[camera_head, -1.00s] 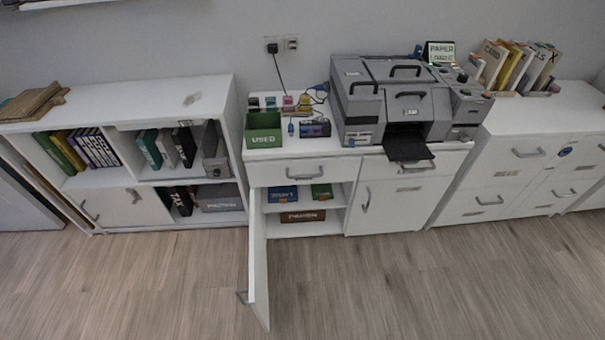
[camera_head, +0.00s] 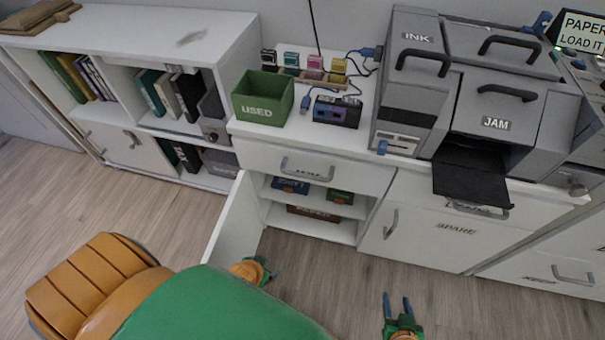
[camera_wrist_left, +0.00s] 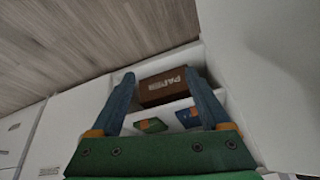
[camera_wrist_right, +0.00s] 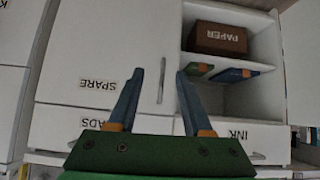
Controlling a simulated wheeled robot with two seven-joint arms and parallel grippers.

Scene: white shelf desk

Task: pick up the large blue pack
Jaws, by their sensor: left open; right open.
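The blue pack (camera_head: 290,186) lies on the upper shelf inside the open cabinet, left of a smaller green pack (camera_head: 340,196). In the left wrist view the blue pack (camera_wrist_left: 188,117) shows upside down between my left fingers. It shows in the right wrist view (camera_wrist_right: 232,75) too, beyond the right fingertip. My left gripper (camera_head: 272,280) is open and empty in front of the cabinet, partly hidden by my arm. My right gripper (camera_head: 398,305) is open and empty, lower right of the cabinet opening. Neither touches a pack.
The open cabinet door (camera_head: 236,225) stands out on the left side of the opening. A brown paper box (camera_head: 314,213) lies on the lower shelf. A closed drawer (camera_head: 315,168) is above. A green bin (camera_head: 262,98) and printer (camera_head: 490,95) stand on top.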

